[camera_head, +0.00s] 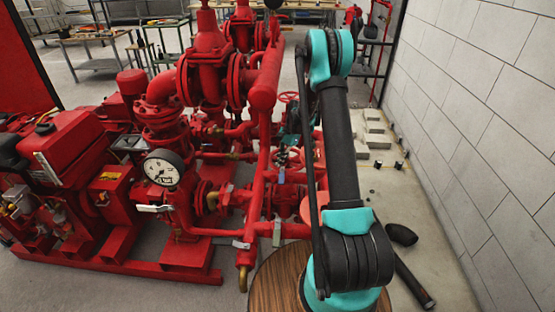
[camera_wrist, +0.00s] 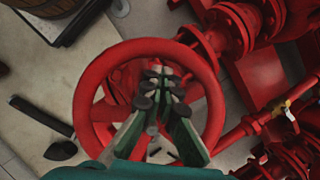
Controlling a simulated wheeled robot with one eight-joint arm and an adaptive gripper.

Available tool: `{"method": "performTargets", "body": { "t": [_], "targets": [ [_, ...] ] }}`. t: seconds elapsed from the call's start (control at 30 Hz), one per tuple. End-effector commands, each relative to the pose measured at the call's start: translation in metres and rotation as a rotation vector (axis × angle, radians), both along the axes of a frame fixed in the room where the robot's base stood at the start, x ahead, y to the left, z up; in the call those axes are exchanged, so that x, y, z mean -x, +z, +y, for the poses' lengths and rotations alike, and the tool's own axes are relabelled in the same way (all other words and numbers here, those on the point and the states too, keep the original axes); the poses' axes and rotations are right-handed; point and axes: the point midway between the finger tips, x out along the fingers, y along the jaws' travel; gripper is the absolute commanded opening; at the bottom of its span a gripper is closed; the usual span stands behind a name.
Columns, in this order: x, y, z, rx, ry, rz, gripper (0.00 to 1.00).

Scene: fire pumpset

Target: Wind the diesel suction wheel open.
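A red spoked handwheel (camera_wrist: 96,88) fills the middle of the wrist view. My gripper (camera_wrist: 161,73) reaches over the wheel's open middle, with its green and black fingers inside the rim outline. The fingers draw close together at their tips, and I cannot tell whether they meet or touch a spoke. The fingers hide part of the hub and spokes. In the head view, red handwheels (camera_head: 290,158) show among the pipes, left of my arm. My gripper is mostly hidden there behind pipes and my arm. I cannot tell which wheel it faces.
Red pumps and pipes, with a pressure gauge (camera_head: 164,168), fill the left and middle. A grey block wall (camera_head: 480,100) stands close on the right. A round wooden top (camera_head: 272,285) is in front. A black bar (camera_head: 414,284) lies on the floor at right.

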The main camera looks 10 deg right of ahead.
Motion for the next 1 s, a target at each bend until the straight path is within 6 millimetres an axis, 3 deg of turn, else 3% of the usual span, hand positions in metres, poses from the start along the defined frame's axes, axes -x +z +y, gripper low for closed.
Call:
{"method": "performTargets", "body": {
  "t": [0.4, 0.73, 1.0],
  "targets": [
    [0.022, 0.000, -0.037, 0.003, -0.002, 0.001, 0.00],
    [0.011, -0.001, -0.069, 0.005, -0.004, 0.001, 0.00],
    [-0.011, -0.001, -0.083, 0.003, -0.001, 0.000, 0.00]
  ]
}}
